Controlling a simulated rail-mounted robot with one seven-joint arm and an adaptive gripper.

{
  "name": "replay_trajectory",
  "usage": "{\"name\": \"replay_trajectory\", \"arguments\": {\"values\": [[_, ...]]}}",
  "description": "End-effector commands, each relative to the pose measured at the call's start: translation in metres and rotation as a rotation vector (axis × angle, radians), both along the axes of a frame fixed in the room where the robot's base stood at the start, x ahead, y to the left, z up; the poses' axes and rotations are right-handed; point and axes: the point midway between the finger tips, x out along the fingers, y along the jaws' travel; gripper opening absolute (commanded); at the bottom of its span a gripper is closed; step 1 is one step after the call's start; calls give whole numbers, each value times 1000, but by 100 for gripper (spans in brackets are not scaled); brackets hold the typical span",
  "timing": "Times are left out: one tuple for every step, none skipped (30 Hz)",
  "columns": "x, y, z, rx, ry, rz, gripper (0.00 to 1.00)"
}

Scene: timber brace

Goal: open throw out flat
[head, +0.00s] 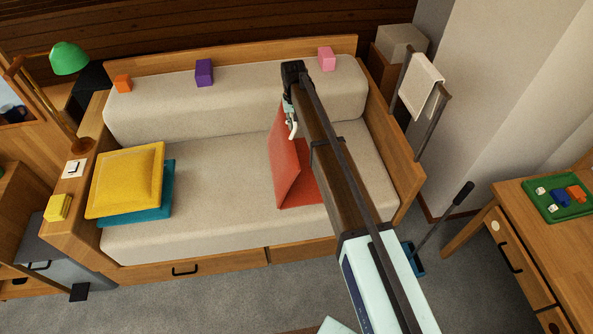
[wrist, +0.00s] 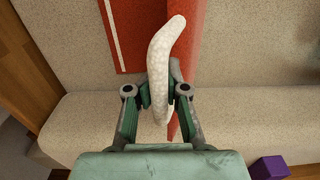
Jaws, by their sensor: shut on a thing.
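The red throw (head: 290,172) is on the seat of the daybed, with one panel lifted and tilted up and another part lying on the seat. In the wrist view the throw (wrist: 142,38) shows a flat panel with a white stripe and a raised panel seen nearly edge-on. A white speckled curved piece (wrist: 166,48) is at the raised panel's edge; it also shows in the head view (head: 293,130). My gripper (wrist: 161,95) is shut on this white piece. My arm hides the throw's right part in the head view.
The daybed seat (head: 225,180) is clear left of the throw. Yellow and teal cushions (head: 125,180) are stacked at its left end. Orange, purple (head: 204,72) and pink blocks sit on the backrest. A wooden end panel (head: 395,150) bounds the right side.

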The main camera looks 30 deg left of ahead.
Motion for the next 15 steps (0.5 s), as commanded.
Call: {"name": "replay_trajectory", "arguments": {"values": [[-4, 5, 4, 0, 0, 1, 0], [-6, 7, 5, 0, 0, 1, 0], [-8, 10, 7, 0, 0, 0, 0], [-10, 12, 8, 0, 0, 0, 0], [-12, 14, 9, 0, 0, 0, 0], [-15, 16, 10, 0, 0, 1, 0], [-16, 18, 11, 0, 0, 1, 0], [-17, 19, 12, 0, 0, 1, 0], [-19, 20, 12, 0, 0, 0, 0], [-19, 21, 12, 0, 0, 0, 0], [-20, 22, 12, 0, 0, 0, 0], [-21, 22, 12, 0, 0, 0, 0], [-21, 23, 12, 0, 0, 0, 0], [-22, 24, 12, 0, 0, 0, 0], [-24, 26, 13, 0, 0, 0, 0]]}}
